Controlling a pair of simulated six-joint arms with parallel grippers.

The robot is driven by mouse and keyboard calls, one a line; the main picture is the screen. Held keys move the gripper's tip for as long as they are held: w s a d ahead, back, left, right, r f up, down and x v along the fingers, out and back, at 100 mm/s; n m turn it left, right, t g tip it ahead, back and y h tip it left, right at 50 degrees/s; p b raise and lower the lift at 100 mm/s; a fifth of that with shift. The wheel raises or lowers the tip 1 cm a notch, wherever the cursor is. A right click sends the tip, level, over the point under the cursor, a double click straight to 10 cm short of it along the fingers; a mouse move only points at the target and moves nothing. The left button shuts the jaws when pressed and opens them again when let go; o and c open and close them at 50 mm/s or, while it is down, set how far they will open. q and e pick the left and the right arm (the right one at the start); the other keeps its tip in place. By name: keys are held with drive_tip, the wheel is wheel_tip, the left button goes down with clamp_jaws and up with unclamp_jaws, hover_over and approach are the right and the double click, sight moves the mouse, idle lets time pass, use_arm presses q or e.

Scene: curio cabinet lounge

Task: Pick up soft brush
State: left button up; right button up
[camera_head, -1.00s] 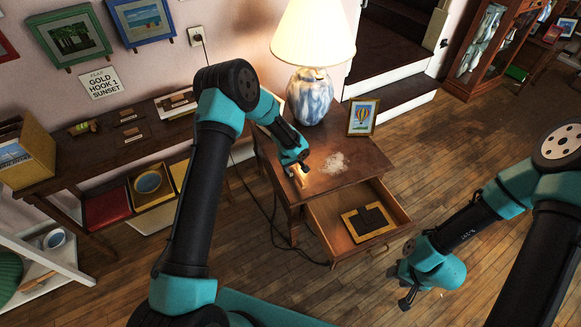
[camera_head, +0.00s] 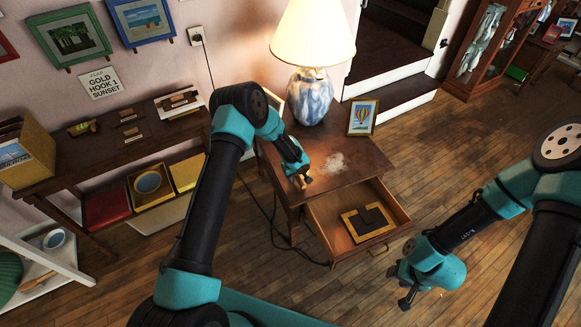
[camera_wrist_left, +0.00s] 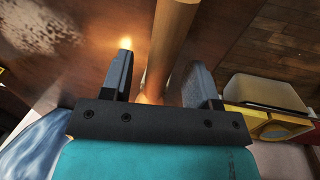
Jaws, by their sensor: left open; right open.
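The soft brush shows in the left wrist view as a tan wooden handle (camera_wrist_left: 168,45) running between the two fingers of my left gripper (camera_wrist_left: 158,75). Its bristles cannot be made out. The fingers stand apart on either side of the handle, and I cannot tell whether they touch it. In the head view my left gripper (camera_head: 301,182) is low over the front left part of the side table (camera_head: 345,185), covering most of the brush. My right gripper (camera_head: 406,292) is open and empty, low at the right, in front of the table.
A lamp (camera_head: 310,95) and a framed balloon picture (camera_head: 362,117) stand at the table's back. A pale dusty patch (camera_head: 335,163) lies right of my left gripper. The open drawer (camera_head: 345,240) holds a frame (camera_head: 367,221). A console table (camera_head: 80,160) stands left.

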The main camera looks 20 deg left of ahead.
use_arm(q)
drive_tip(key=shift+w+d+f, duration=0.15)
drive_tip(key=shift+f, duration=0.65)
drive_tip(key=shift+w+d+f, duration=0.1)
drive_tip(key=shift+d+f, duration=0.05)
drive_tip(key=shift+f, duration=0.6)
clamp_jaws()
